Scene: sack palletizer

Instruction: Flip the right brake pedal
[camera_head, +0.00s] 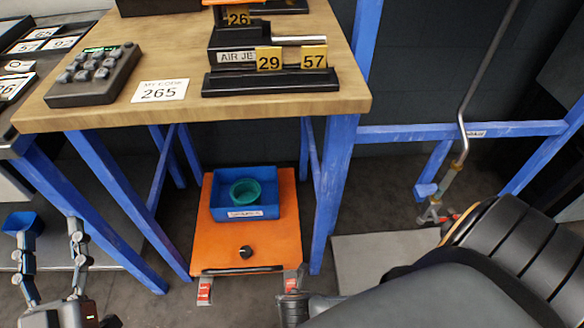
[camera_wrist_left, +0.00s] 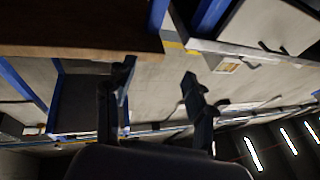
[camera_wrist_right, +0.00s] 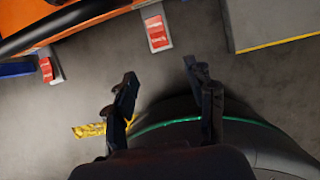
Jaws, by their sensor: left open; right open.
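The orange cart (camera_head: 268,247) stands under the workbench with a blue bin on top. Its right brake pedal, red with a white label, is at the front right corner (camera_head: 291,284); it also shows in the right wrist view (camera_wrist_right: 157,34). The left brake pedal (camera_head: 204,291) is at the front left corner and also in the right wrist view (camera_wrist_right: 47,70). My right gripper (camera_wrist_right: 158,74) is open and empty, its fingers pointing toward the right pedal, apart from it. My left gripper (camera_head: 50,238) is open and empty, left of the cart.
The wooden workbench (camera_head: 190,113) with blue legs stands above the cart, a leg (camera_head: 328,205) close on its right. The blue bin (camera_head: 245,208) holds a green bowl (camera_head: 246,192). A grey plate (camera_head: 375,259) lies on the floor at right.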

